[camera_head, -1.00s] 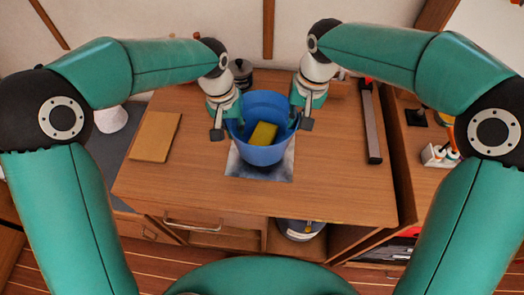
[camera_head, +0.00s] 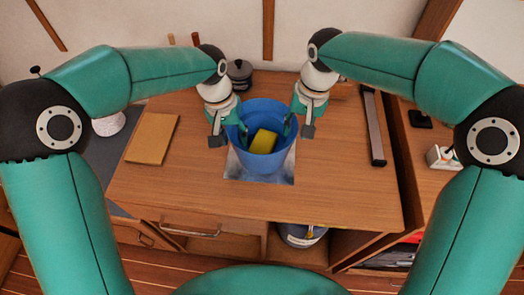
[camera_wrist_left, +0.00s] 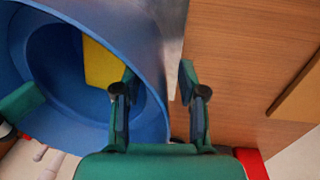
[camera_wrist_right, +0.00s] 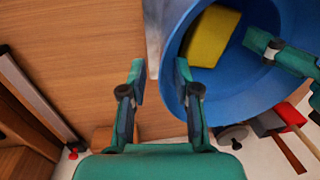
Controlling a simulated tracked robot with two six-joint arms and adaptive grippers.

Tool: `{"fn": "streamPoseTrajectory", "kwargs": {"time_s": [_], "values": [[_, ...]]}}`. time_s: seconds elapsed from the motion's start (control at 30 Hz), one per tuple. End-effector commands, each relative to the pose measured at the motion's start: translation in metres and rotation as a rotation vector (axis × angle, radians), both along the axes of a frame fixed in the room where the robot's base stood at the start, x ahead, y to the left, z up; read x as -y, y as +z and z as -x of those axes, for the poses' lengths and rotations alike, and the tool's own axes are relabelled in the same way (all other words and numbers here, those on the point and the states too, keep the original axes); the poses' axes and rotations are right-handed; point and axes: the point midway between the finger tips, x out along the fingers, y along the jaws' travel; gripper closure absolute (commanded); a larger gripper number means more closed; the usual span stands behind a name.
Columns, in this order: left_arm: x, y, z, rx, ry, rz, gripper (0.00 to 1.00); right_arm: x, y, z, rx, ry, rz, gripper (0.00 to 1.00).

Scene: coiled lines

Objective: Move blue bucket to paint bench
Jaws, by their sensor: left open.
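The blue bucket (camera_head: 262,164) stands upright on a grey metallic sheet (camera_head: 232,172) on the wooden bench (camera_head: 340,190). A yellow sponge (camera_head: 263,141) lies inside the bucket. My left gripper (camera_head: 230,134) is open at the bucket's left rim. In the left wrist view, its fingers (camera_wrist_left: 156,86) are apart, one inside the bucket and one outside. My right gripper (camera_head: 297,129) is at the right rim. In the right wrist view, its fingers (camera_wrist_right: 160,80) are spread apart with the bucket wall (camera_wrist_right: 168,60) between them. Finger contact with the wall is not clear.
A tan flat board (camera_head: 152,139) lies on the bench's left side. A dark pot (camera_head: 239,73) stands behind the bucket. A long dark bar (camera_head: 372,128) lies on the right. A container (camera_head: 302,234) sits in the shelf below. The bench's front is clear.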

Motion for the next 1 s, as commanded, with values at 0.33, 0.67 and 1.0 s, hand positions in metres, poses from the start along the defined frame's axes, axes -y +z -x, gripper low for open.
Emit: {"fn": "streamPoseTrajectory", "kwargs": {"time_s": [0.33,0.67,1.0], "values": [[-0.007,0.059,-0.002,0.007,0.002,0.003,0.59,0.0,0.0,0.0,0.001,0.0,-0.001,0.69],[-0.014,0.107,-0.003,0.002,0.0,0.0,0.59,0.0,0.0,0.0,0.001,-0.001,-0.001,0.69],[-0.015,0.113,-0.003,0.0,0.0,0.0,0.59,0.004,0.035,-0.001,0.005,-0.003,-0.004,0.69]]}}
